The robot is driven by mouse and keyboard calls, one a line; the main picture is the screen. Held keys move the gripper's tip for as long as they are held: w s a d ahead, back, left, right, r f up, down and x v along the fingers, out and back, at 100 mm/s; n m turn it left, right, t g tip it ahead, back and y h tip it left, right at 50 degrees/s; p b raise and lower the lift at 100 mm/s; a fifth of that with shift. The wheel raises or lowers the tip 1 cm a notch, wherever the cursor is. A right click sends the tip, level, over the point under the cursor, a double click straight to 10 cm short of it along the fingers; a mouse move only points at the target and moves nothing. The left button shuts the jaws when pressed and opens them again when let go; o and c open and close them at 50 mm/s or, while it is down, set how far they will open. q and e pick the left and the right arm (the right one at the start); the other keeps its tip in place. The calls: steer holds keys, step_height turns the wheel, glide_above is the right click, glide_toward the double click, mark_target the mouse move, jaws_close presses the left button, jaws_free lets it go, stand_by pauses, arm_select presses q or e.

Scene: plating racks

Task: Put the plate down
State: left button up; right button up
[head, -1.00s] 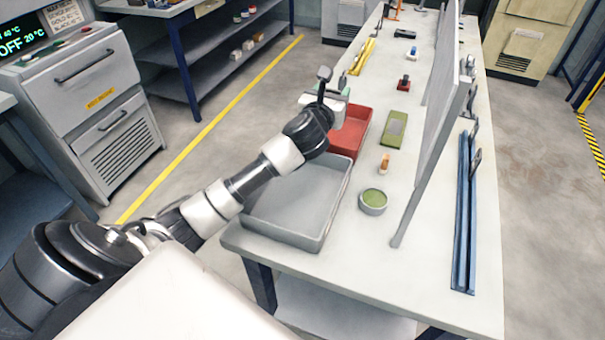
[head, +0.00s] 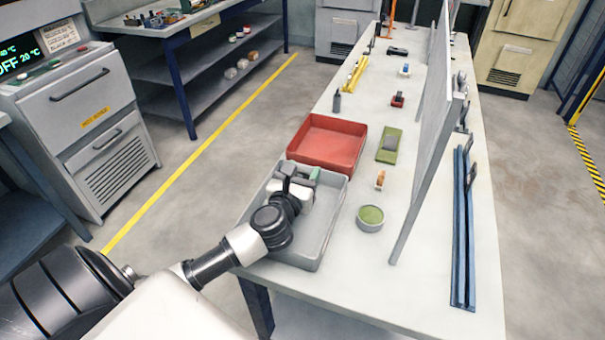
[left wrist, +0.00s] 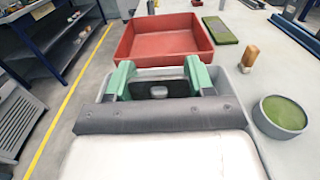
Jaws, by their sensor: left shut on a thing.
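My left gripper (head: 300,176) is over the far part of the grey tray (head: 326,222), low and near its far end. In the left wrist view its green fingers (left wrist: 160,76) are shut on the plate, of which a thin pale edge (left wrist: 158,72) shows between them. The plate is mostly hidden by the gripper, and I cannot tell whether it touches the tray floor. The red tray (head: 345,126) stands just beyond the grey tray and looks empty; it also shows in the left wrist view (left wrist: 206,38). My right gripper is not in view.
Right of the trays stand a round green-filled dish (head: 370,218), a small orange-brown block (head: 380,180) and a green pad (head: 396,132). A tall grey panel (head: 428,130) stands upright along the table. Blue rails (head: 463,225) lie on its right.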

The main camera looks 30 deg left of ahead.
arm_select(q)
steer(key=shift+f, duration=0.55)
steer(key=o, duration=1)
steer(key=shift+s+d+f, duration=0.1)
steer(key=shift+f, duration=0.1)
steer(key=shift+r, duration=0.45)
steer(key=v, duration=0.5)
steer(key=b+v, duration=0.1)
steer(key=v, duration=0.1)
steer(key=shift+s+r, duration=0.15)
steer(key=shift+r, duration=0.2)
